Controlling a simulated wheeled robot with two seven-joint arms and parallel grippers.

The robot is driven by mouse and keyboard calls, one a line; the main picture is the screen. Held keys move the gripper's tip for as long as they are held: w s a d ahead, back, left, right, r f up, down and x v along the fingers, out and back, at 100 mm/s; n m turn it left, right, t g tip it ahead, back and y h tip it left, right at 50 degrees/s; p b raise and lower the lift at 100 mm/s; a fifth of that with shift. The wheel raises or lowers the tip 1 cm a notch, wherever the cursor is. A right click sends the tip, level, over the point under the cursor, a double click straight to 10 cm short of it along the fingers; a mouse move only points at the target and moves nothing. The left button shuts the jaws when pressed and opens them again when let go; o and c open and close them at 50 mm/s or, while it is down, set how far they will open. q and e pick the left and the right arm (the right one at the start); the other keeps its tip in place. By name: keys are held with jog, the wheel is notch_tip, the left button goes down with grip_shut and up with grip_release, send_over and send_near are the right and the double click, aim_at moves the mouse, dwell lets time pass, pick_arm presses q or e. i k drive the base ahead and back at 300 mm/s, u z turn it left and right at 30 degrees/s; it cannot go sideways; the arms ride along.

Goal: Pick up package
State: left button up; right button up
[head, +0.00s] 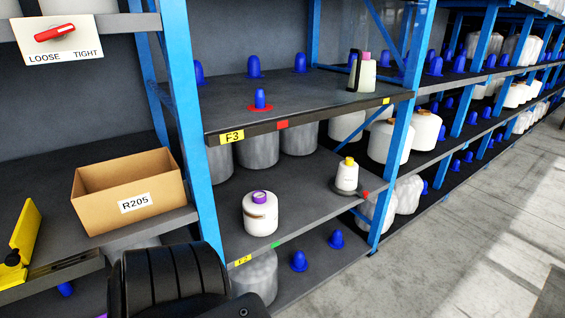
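A white yarn package (260,219) with a purple-topped core and a brownish band near its top stands upright on the middle shelf (300,190). A smaller white yarn package (347,176) with a yellow tip stands on a dark base farther right on the same shelf, near its front edge. Which one the task means cannot be told. Neither gripper shows. A black ribbed part, likely of my own arm, fills the bottom left and hides part of the lower shelving.
An open cardboard box (128,190) marked R205 sits on the left shelf. Blue uprights (190,110) flank the bay. The upper shelf (225,100) holds blue pegs and a bottle (367,76). Larger wrapped packages (299,139) stand behind. Open floor (480,220) lies right.

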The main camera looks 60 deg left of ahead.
aim_at(260, 207)
jog(key=u, duration=0.2)
jog(key=i, duration=1.8)
jog(key=u, duration=0.45)
